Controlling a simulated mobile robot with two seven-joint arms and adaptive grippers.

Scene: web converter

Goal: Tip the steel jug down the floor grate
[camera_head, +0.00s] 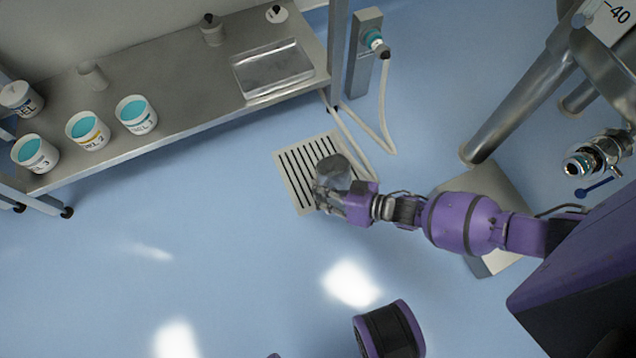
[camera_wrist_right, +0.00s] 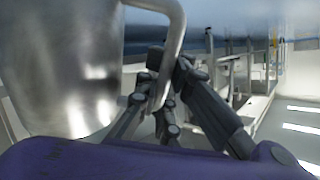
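The steel jug (camera_head: 333,170) is over the right part of the slotted floor grate (camera_head: 291,178). My right gripper (camera_head: 330,195) is at the jug's near side. In the right wrist view the jug's shiny body (camera_wrist_right: 62,70) fills the left side, and its bent handle (camera_wrist_right: 178,35) runs down between the fingers of my right gripper (camera_wrist_right: 165,100), which are closed around it. The jug's contents, its exact tilt and its height above the grate cannot be told. My left gripper is not in view.
A post (camera_head: 364,50) with a pale hose (camera_head: 386,125) stands behind the grate. Steel legs (camera_head: 520,100) stand at right. Blue floor (camera_head: 130,300) is clear at lower left.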

